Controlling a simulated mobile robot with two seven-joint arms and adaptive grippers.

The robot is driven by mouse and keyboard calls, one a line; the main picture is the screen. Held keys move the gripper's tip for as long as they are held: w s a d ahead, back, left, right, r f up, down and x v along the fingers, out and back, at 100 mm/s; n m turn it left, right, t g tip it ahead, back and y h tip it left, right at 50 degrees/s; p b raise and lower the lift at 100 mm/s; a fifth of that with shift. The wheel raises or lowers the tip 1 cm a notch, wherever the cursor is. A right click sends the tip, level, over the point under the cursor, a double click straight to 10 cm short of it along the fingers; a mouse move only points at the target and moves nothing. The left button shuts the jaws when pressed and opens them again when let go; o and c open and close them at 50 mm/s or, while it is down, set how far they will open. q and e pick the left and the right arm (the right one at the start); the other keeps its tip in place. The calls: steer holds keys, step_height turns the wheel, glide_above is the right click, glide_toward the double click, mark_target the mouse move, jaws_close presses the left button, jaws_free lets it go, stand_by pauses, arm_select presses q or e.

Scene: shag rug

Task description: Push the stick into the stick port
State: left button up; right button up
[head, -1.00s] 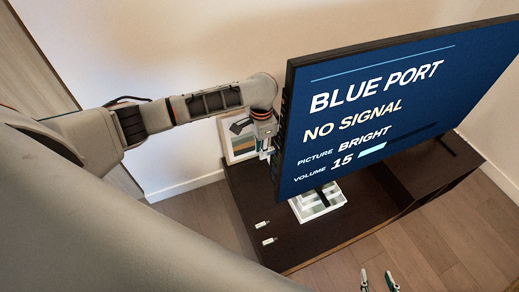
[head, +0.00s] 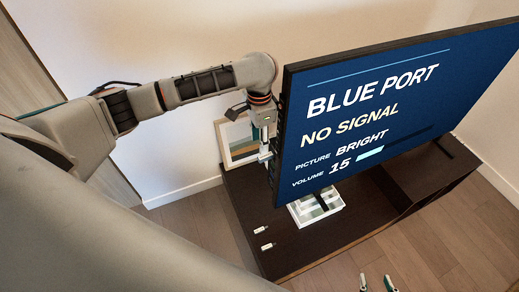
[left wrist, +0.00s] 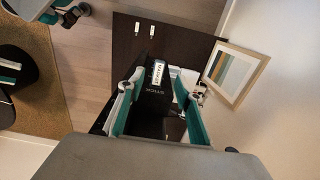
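The television (head: 375,110) stands on a dark cabinet, and its screen reads "BLUE PORT" and "NO SIGNAL". My left gripper (head: 265,156) is beside the television's left edge, pointing down. In the left wrist view, its teal fingers (left wrist: 157,88) stand apart. A small white labelled piece (left wrist: 157,72) shows beyond and between them, against a dark part that carries upside-down lettering like "STICK". I cannot tell whether this piece is the stick or a port label. Two small white sticks lie on the cabinet, one (head: 260,230) behind the other (head: 266,246). My right gripper (head: 377,284) is open and empty at the bottom edge.
The dark cabinet top (head: 300,255) is clear in front of the white tray (head: 331,212) under the television. A framed picture (head: 237,147) leans on the wall behind my left gripper; it also shows in the left wrist view (left wrist: 236,73). Wooden floor lies in front.

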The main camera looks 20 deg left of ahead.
arm_select(q)
steer(key=shift+r, duration=2.4)
